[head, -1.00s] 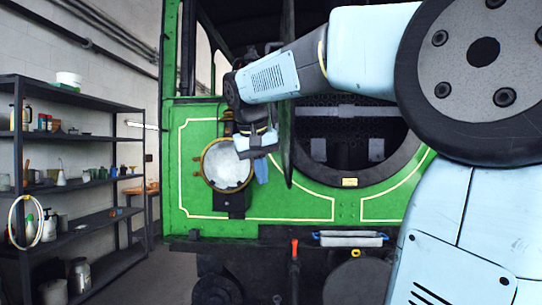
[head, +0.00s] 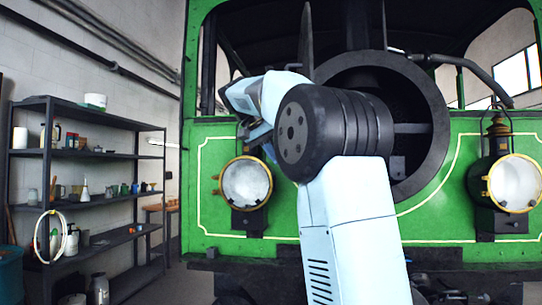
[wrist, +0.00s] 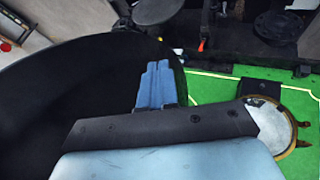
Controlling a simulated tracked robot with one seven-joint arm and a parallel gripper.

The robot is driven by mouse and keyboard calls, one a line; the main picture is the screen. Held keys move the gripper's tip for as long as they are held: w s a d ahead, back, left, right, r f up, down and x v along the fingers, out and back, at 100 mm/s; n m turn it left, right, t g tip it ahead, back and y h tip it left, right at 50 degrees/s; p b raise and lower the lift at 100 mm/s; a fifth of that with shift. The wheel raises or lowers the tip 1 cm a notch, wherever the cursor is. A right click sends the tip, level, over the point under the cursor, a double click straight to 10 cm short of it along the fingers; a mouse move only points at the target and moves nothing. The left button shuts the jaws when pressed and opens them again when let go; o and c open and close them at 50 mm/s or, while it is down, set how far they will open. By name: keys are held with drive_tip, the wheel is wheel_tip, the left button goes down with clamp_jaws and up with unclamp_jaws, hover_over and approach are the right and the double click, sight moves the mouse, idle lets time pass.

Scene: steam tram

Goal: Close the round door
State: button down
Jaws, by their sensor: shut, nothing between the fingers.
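The round door is a large dark disc. It stands open from the green tram front, seen nearly edge-on above my arm in the head view (head: 306,45). In the wrist view its broad dark face (wrist: 60,90) fills the left side. The round opening (head: 425,110) has a thick dark ring and a dark inside, partly hidden by my arm. My gripper (head: 262,140) is left of the door in the head view, mostly hidden behind my arm. In the wrist view its blue fingers (wrist: 155,68) are together and empty, overlapping the door's rim; I cannot tell whether they touch it.
A brass-rimmed lamp (head: 246,183) stands on the green front (head: 225,215) close to my gripper. Another lamp (head: 513,183) stands at the right. A dark shelf rack (head: 90,127) with bottles and pots stands at the left. Floor shows between rack and tram.

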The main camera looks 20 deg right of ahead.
drive_tip(key=s+d+f, duration=0.1)
drive_tip(key=d+f, duration=0.4)
drive_tip(key=d, duration=0.2)
drive_tip(key=shift+s+d+f, duration=0.25)
drive_tip(key=shift+d+f, duration=0.1)
drive_tip(key=shift+f, duration=0.05)
